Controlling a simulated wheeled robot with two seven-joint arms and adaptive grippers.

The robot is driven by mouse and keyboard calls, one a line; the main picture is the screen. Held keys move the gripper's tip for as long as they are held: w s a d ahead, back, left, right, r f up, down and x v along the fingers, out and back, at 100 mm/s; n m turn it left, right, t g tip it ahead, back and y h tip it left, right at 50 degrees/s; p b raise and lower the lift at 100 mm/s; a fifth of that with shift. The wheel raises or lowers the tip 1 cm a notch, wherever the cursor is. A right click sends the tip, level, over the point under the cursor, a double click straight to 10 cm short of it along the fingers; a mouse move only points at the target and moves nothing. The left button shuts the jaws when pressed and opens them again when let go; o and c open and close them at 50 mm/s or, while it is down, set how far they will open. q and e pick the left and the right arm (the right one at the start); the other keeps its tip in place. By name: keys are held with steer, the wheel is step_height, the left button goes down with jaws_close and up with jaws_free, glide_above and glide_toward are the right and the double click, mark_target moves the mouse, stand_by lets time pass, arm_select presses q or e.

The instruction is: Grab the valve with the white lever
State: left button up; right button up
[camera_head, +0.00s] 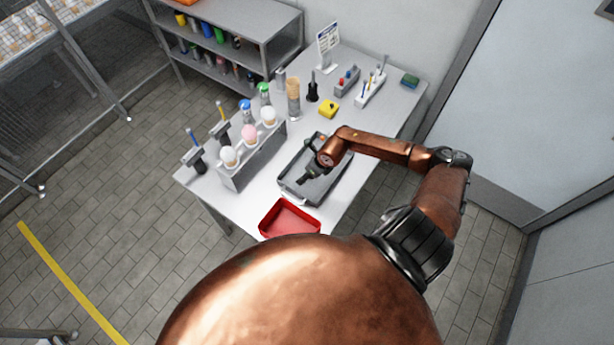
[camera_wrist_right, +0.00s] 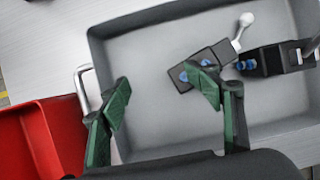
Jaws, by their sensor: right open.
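The valve with the white lever (camera_wrist_right: 218,58) lies in the grey tray (camera_wrist_right: 145,58) in the right wrist view. It has a dark body, blue ports and a white lever with a round knob pointing up. My right gripper (camera_wrist_right: 162,82) is open, with green finger pads. Its right finger overlaps the valve's near end in the picture; I cannot tell whether they touch. A second dark valve (camera_wrist_right: 268,60) lies just to the right, partly cut off. In the head view my right gripper (camera_head: 308,174) is over the grey tray (camera_head: 328,186) and hides most of its contents.
A red tray (camera_head: 290,219) sits at the table's front edge, beside the grey tray. A rack with ice-cream cones (camera_head: 240,170) stands to the left.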

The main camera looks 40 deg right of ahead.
steer(key=shift+o, duration=0.7)
steer(key=shift+s+a+f, duration=0.2)
steer(key=shift+s+f, duration=0.2)
steer(key=shift+f, duration=0.15)
steer(key=shift+w+d+r, duration=0.1)
steer(key=shift+w+r, duration=0.05)
steer(key=shift+w, duration=0.05)
jaws_close()
